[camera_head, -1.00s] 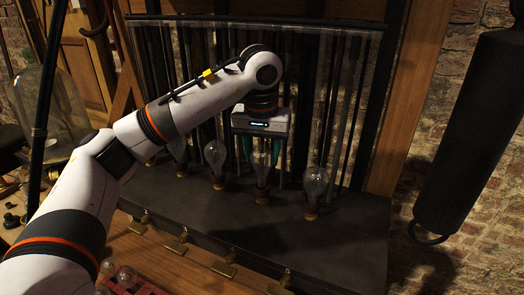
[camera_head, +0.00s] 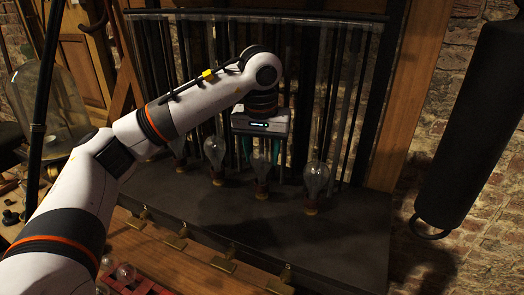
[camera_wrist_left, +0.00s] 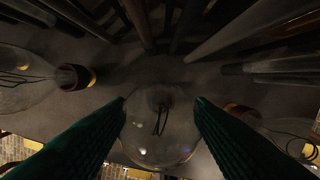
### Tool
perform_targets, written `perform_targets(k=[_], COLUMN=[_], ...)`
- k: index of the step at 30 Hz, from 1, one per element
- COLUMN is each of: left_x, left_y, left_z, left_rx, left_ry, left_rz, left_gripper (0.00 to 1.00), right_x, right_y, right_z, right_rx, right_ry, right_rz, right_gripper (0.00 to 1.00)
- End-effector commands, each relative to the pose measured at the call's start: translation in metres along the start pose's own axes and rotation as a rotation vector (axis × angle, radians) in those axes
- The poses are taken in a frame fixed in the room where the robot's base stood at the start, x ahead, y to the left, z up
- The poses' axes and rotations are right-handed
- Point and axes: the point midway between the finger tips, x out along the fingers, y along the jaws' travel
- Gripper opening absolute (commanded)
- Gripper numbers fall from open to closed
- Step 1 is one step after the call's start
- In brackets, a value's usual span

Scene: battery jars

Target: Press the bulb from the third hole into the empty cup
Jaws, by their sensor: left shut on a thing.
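My left gripper (camera_head: 262,155) comes down over the third bulb from the left in the row on the dark slab (camera_head: 240,225). Its teal fingers are shut on that clear glass bulb (camera_head: 262,172), one on each side. The bulb is upright, its base at a dark red cup (camera_head: 262,192); I cannot tell how deep it sits. In the left wrist view the bulb (camera_wrist_left: 160,130) lies between the two teal fingers (camera_wrist_left: 160,110). My right gripper is not in view.
Other bulbs stand beside it, one at the left (camera_head: 215,160) and one at the right (camera_head: 316,182). Brass tabs (camera_head: 224,260) line the slab's front. A red rack (camera_head: 135,284) with small bulbs is at lower left. Tubes rise behind.

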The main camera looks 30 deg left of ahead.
Motion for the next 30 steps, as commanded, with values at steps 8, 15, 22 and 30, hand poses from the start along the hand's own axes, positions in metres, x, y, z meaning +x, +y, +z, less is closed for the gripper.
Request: perform_targets(k=[8, 15, 22, 30], left_x=[0.001, 0.0033, 0.0048, 0.0048], left_y=[0.0001, 0.0001, 0.0001, 0.0001], left_z=[-0.0003, -0.0004, -0.0003, -0.0003], left_rx=[0.0, 0.0, 0.0, 0.0], left_ry=[0.0, 0.0, 0.0, 0.0], left_rz=[0.0, 0.0, 0.0, 0.0], left_gripper=[0.2, 0.2, 0.2, 0.73], right_x=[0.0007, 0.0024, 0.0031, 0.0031], right_y=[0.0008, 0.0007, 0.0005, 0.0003], right_z=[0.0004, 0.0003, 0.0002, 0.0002], right_rx=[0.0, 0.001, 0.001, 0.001], right_ry=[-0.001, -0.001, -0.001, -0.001], right_rz=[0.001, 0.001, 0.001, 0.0], right_gripper=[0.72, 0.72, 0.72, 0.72])
